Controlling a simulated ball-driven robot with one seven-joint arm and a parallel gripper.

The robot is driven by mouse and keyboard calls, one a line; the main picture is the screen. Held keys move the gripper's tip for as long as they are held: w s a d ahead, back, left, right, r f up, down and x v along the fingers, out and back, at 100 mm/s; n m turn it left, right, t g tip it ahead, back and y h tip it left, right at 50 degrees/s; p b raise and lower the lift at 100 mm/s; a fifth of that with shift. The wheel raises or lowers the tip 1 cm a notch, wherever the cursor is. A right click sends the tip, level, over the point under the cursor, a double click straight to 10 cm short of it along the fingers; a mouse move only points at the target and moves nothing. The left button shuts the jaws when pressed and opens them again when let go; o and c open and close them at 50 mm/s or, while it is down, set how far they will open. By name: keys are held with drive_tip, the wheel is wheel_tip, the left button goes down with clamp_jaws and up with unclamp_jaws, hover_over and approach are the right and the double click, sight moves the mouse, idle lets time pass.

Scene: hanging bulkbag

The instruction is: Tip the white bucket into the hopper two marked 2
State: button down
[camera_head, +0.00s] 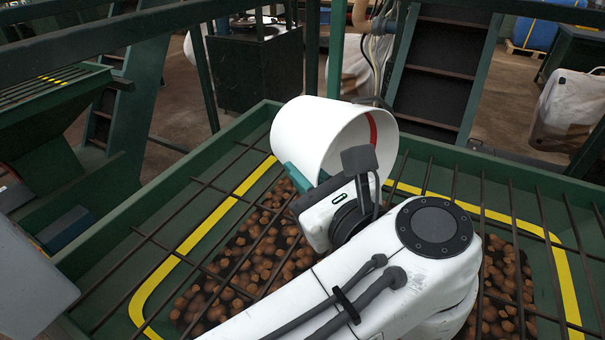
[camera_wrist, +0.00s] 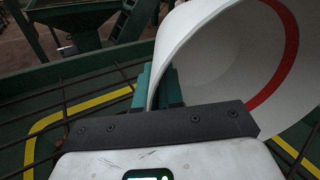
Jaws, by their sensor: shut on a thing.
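The white bucket (camera_head: 318,135) is tipped onto its side above a green hopper (camera_head: 215,165) with a dark bar grate. Its mouth faces right and toward my arm in the head view, with a red band inside. The bucket also fills the upper right of the wrist view (camera_wrist: 215,50); the inside that shows is bare. My gripper (camera_wrist: 160,92) is shut on the bucket's wall at the rim, one teal finger on each side. In the head view the gripper (camera_head: 297,180) is partly hidden by my wrist. No number 2 shows on the hopper.
Brown lumps (camera_head: 240,245) lie under the grate, inside a yellow outline (camera_head: 180,258). Another green hopper (camera_head: 40,130) stands at the left. Dark green posts and a rail (camera_head: 120,32) stand close behind. A white bulk bag (camera_head: 565,110) sits at the far right.

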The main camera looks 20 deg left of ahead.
drive_tip(key=shift+s+d+f+t+y+b, duration=0.1)
drive_tip(key=shift+d+f+t+y+b, duration=0.25)
drive_tip(key=shift+b, duration=1.2)
drive_tip(key=shift+s+y+b, duration=0.1)
drive_tip(key=shift+y+b, duration=0.15)
drive_tip(key=shift+b, duration=0.3)
drive_tip(key=shift+r, duration=0.15)
